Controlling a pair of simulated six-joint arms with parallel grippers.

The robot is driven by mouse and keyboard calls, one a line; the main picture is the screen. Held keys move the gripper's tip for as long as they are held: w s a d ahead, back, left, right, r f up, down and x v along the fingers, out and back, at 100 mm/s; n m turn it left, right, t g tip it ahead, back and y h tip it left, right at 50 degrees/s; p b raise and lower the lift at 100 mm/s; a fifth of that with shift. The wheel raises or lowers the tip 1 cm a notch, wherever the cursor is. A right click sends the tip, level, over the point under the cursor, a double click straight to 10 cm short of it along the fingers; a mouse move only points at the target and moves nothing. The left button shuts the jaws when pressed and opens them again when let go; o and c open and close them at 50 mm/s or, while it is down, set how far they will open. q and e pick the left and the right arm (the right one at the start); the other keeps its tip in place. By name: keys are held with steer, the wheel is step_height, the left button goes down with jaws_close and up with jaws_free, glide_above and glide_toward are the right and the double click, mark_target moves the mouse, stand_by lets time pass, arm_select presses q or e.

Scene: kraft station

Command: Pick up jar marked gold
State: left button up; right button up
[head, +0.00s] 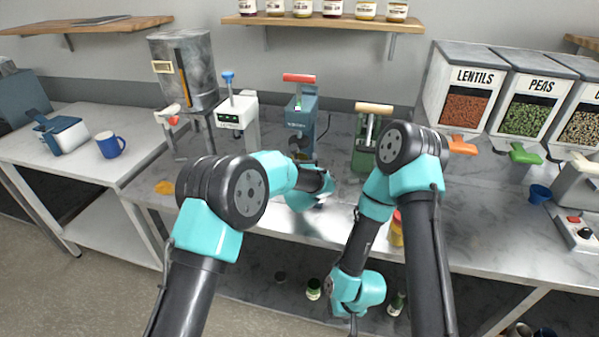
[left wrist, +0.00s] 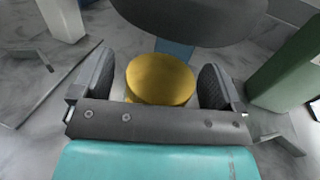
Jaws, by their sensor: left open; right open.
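A round gold-coloured lid (left wrist: 160,77), seemingly of a jar, sits between the two fingers of my left gripper (left wrist: 157,72) in the left wrist view. The fingers are open, one on each side of it, with a small gap showing. The jar's body and any marking are hidden under the lid. In the head view my left gripper (head: 315,192) is at the worktop in front of the blue machine, partly hidden by my arm. My right gripper (head: 352,312) hangs low in front of the table edge; its fingers are hard to make out.
The blue machine (head: 301,120), white machine (head: 235,115) and green press (head: 364,155) stand along the worktop. A yellow container with a red top (head: 396,232) is partly behind my right arm. Lentil (head: 465,85) and pea (head: 530,95) bins stand right.

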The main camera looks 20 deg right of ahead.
arm_select(q)
steer(key=shift+c, duration=0.4)
steer(key=c, duration=1.3)
steer(key=shift+o, duration=0.2)
steer(key=shift+r, duration=0.85)
step_height(320, 180, up, 2)
steer(key=shift+r, duration=0.1)
steer(key=r+v, duration=0.1)
steer(key=v, duration=1.5)
steer(key=shift+a, duration=0.25)
